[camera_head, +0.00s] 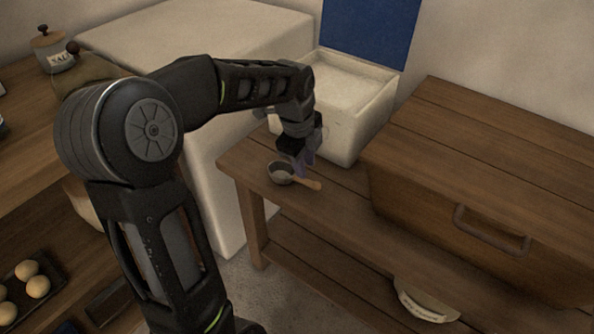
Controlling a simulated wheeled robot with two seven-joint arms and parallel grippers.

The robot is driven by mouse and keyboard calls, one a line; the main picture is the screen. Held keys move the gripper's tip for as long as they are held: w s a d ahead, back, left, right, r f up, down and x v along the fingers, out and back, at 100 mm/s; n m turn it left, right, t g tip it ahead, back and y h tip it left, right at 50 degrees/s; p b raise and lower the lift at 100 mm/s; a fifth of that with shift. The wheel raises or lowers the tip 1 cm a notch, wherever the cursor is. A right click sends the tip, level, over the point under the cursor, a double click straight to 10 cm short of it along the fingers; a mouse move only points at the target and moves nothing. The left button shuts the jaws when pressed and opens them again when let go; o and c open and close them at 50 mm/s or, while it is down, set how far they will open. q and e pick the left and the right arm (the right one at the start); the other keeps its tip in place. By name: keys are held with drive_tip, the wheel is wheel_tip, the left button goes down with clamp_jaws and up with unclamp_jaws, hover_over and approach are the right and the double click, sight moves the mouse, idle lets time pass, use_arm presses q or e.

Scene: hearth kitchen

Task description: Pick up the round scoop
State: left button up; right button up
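The round scoop (280,173) lies on the wooden bench near its left end. It has a grey round bowl and a light wooden handle pointing to the right. My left gripper (303,170) reaches down from above and is right at the scoop, over the join of bowl and handle. The fingers are small and partly blurred here, so I cannot tell whether they are open or closed on the handle. My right gripper is not in view.
A white open bin (372,112) with a blue raised lid (370,28) stands just behind the scoop. A wooden chest (480,165) with a metal handle takes up the right. A tray with pale round buns (38,287) is at lower left. The bench front (345,205) is clear.

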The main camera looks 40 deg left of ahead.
sight(306, 180)
use_arm(q)
drive_tip(key=shift+s+f+m, duration=0.1)
drive_tip(key=shift+s+m, duration=0.05)
drive_tip(key=shift+m, duration=0.15)
drive_tip(key=shift+b+x, duration=0.35)
drive_tip(key=shift+x, duration=0.9)
drive_tip(key=shift+f, duration=0.1)
drive_tip(key=b+x, duration=0.1)
drive_tip(key=x, duration=0.4)
drive_tip(key=shift+s+f+b, duration=0.1)
drive_tip(key=shift+b, duration=0.25)
clamp_jaws()
